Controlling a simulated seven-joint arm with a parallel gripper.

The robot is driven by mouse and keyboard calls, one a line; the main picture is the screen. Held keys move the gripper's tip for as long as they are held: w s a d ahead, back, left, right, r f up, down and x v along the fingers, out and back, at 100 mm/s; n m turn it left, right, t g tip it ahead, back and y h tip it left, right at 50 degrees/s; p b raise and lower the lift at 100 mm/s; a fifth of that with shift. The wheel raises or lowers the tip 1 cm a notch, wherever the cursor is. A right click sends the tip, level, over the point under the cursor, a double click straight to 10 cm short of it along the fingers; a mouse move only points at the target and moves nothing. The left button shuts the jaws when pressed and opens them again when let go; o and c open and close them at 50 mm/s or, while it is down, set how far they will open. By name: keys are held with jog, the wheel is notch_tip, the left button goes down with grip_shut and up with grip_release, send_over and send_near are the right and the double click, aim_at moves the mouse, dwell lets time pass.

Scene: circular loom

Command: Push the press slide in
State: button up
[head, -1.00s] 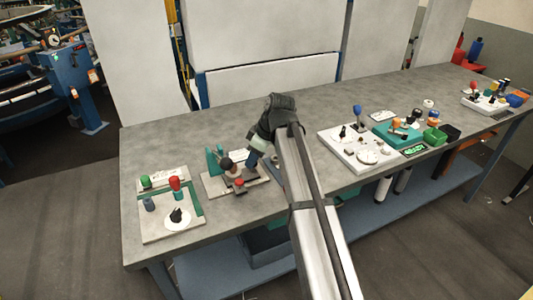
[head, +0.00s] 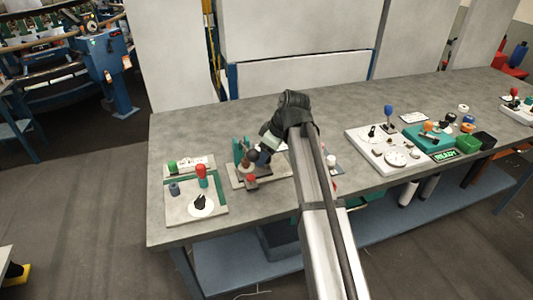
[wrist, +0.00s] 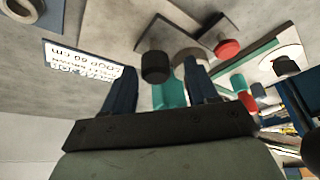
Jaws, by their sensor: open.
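The press fixture is a pale base plate (head: 277,175) on the grey bench, with a teal upright bracket (head: 239,151), a dark round knob (head: 263,157) and a red knob (head: 251,179). In the wrist view the dark knob (wrist: 156,67) shows between my finger lines, in front of a teal block (wrist: 170,94). The red knob (wrist: 227,48) is off to the right there. My gripper (head: 267,145) is above the fixture; in the wrist view its two blue fingers (wrist: 160,80) are apart. I cannot tell which part is the slide, or whether a finger touches the knob.
A plate with green and red knobs (head: 181,212) lies left of the fixture. A white panel with a dial (head: 374,147) and a teal box (head: 427,136) stand to the right. A white label (wrist: 84,60) lies beside the knob. Bare bench (head: 210,125) lies behind.

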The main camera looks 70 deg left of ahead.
jog(key=shift+r, duration=0.1)
jog(key=v, duration=1.3)
jog(key=shift+r, duration=0.3)
jog(key=shift+w+d, duration=0.15)
